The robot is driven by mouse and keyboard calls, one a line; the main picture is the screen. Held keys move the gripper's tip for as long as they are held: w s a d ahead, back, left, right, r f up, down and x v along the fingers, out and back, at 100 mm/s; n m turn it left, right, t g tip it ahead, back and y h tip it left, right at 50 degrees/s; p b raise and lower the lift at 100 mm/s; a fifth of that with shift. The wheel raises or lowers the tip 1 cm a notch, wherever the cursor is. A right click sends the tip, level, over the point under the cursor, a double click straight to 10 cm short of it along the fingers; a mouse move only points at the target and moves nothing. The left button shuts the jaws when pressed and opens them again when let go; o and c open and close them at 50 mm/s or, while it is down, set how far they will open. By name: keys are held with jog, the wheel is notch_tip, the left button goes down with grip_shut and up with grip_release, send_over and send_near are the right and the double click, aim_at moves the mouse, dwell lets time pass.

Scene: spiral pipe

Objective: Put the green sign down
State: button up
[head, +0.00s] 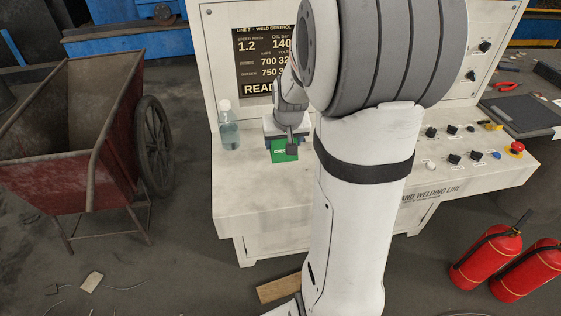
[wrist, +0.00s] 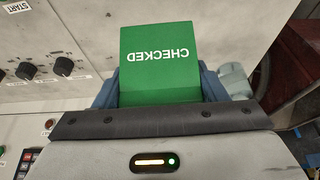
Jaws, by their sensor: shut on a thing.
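The green sign (head: 281,153) shows at the left part of the white control desk (head: 240,192), low in front of the console panel. In the wrist view the sign (wrist: 158,62) fills the upper middle, with its white word CHECKED upside down. My gripper (head: 287,137) is shut on the sign, with a blue-grey finger (wrist: 107,92) at its left side in the wrist view and another at its right. The sign's lower end is hidden behind the gripper body in the wrist view. I cannot tell whether the sign touches the desk top.
A clear bottle (head: 228,126) stands on the desk just left of the sign; it also shows in the wrist view (wrist: 235,82). Knobs and a red button (head: 517,147) are at the right. A red cart (head: 75,165) and fire extinguishers (head: 486,256) stand on the floor.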

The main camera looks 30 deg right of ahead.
notch_tip(320, 180, down, 6)
jog(key=shift+f, duration=0.25)
jog(key=shift+f, duration=0.1)
jog(key=o, duration=1)
